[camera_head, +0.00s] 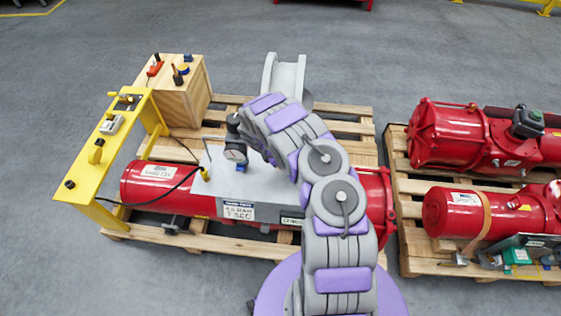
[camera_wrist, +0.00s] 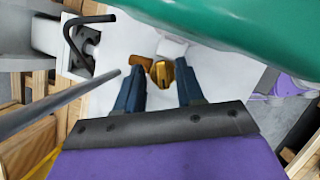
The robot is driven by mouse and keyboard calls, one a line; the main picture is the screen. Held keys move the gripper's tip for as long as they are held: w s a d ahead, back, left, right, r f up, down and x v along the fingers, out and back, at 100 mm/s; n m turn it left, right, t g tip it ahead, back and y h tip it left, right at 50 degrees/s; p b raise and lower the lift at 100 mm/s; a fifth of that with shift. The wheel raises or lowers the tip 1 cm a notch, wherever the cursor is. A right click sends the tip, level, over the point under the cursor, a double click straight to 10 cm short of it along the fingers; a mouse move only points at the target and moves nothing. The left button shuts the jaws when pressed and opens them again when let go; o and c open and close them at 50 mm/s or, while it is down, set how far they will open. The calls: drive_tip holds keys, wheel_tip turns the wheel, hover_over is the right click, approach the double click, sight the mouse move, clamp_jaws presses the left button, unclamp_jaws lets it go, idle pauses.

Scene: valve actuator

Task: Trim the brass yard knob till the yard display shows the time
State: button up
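A brass knob (camera_wrist: 161,73) stands over a white plate in the wrist view, with a flat brass piece (camera_wrist: 140,62) beside it. My gripper (camera_wrist: 160,68) is open, its two dark blue fingers on either side of the knob. A gap shows on the left; the right fingertip is very close, and I cannot tell whether it touches. A white card reading 4.0 BAR, 7 SEC (camera_head: 238,211) is on the red actuator (camera_head: 150,182). I cannot make out a yard display reading.
A yellow stand (camera_head: 82,187) with knobs is at the left, beside a wooden crate (camera_head: 183,103). In the wrist view, a green body (camera_wrist: 250,30) fills the upper right; a black bent lever (camera_wrist: 75,38) and grey rod (camera_wrist: 65,97) are left.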

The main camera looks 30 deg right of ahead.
drive_tip(key=p+v, duration=0.2)
drive_tip(key=v, duration=1.5)
drive_tip(key=shift+a, duration=0.15)
drive_tip(key=shift+r, duration=0.1)
